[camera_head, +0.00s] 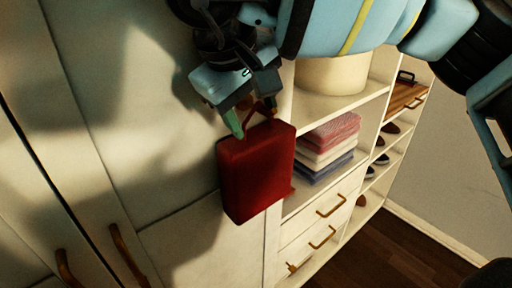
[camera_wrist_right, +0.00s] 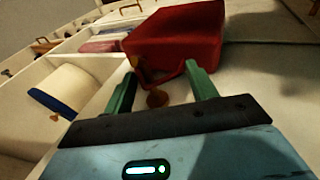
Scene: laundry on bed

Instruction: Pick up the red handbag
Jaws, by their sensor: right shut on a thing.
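The red handbag (camera_head: 256,170) hangs below my right gripper (camera_head: 254,122) in the head view, in front of a white cabinet door. The gripper is shut on its handle, which loops up between the green fingertips. In the right wrist view the handbag (camera_wrist_right: 175,38) is beyond the fingertips, and its handle (camera_wrist_right: 168,76) lies between the fingers of the gripper (camera_wrist_right: 163,78). My left gripper is not clearly in view.
A white shelf unit stands right of the handbag, with folded towels (camera_head: 327,146), drawers with brass handles (camera_head: 331,206) and shoes (camera_head: 382,141). Closed cabinet doors (camera_head: 120,120) fill the left. Dark wooden floor (camera_head: 385,255) is clear at lower right.

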